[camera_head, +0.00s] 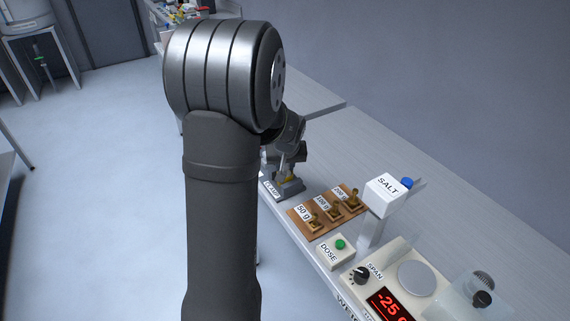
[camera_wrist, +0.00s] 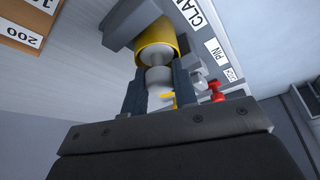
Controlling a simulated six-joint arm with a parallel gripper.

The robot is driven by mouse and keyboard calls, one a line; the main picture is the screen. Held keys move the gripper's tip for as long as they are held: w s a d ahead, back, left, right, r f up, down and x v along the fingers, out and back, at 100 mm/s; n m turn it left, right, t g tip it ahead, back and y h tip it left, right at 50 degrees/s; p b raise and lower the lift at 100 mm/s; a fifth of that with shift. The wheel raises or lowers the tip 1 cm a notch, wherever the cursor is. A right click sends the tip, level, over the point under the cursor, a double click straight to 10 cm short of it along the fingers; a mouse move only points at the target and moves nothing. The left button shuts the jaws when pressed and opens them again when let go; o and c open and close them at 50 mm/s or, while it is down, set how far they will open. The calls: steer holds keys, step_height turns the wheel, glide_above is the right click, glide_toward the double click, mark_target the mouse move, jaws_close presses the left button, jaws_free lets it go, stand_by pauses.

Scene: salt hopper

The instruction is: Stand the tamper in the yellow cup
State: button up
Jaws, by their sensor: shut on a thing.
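My gripper (camera_wrist: 158,92) is shut on the tamper (camera_wrist: 158,77), a pale grey piece with a rounded knob between the two dark fingers. The yellow cup (camera_wrist: 154,33) lies straight beyond the fingertips in the wrist view, in a grey holder beside the label "CLAMP". The tamper's far end overlaps the cup's mouth. I cannot tell how deep it is in the cup. In the head view my arm hides much of this.
A wooden board (camera_head: 327,209) with labelled brass weights stands near the clamp. Beyond it are the DOSE box (camera_head: 335,251), the SALT box (camera_head: 386,195) and the scale (camera_head: 418,277) reading -25. A red knob (camera_wrist: 216,91) sits near the "PIN" label. The bench behind is clear.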

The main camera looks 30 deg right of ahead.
steer(key=o, duration=1.5)
steer(key=shift+f, duration=0.1)
steer(key=shift+c, duration=0.2)
steer(key=shift+r, duration=3.55)
steer(key=shift+f, duration=3.35)
steer(key=shift+r, duration=3.45)
